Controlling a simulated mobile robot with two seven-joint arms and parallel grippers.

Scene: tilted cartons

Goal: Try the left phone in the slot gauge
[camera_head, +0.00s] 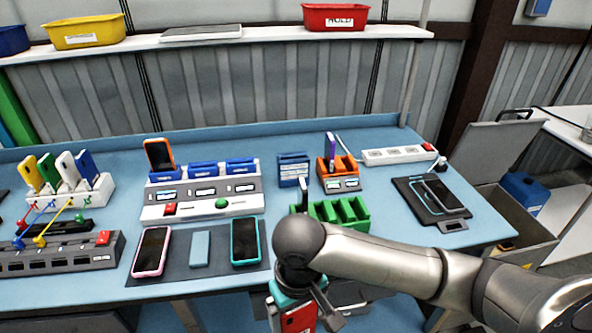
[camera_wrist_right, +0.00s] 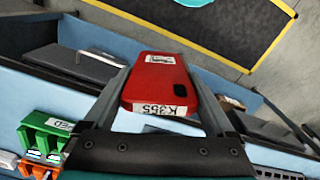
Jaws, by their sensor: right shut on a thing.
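My right gripper (camera_head: 292,300) is shut on a red phone (camera_head: 299,319), held low in front of the table's front edge. The right wrist view shows the red phone (camera_wrist_right: 160,84) between both fingers of my right gripper (camera_wrist_right: 165,90), with a label reading K355. A pink-framed phone (camera_head: 151,251) lies at the left of a dark mat, a teal-framed phone (camera_head: 245,240) at its right. A green slotted block (camera_head: 350,211), possibly the slot gauge, stands behind my right wrist, which partly hides it. Its slots look empty where visible. My left gripper is not in view.
A pale blue block (camera_head: 200,249) lies between the two mat phones. Behind stand a grey console (camera_head: 203,194) with an orange phone (camera_head: 159,153), an orange slotted holder (camera_head: 338,167) and a blue one (camera_head: 293,169). A charging pad (camera_head: 431,201) is at right.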

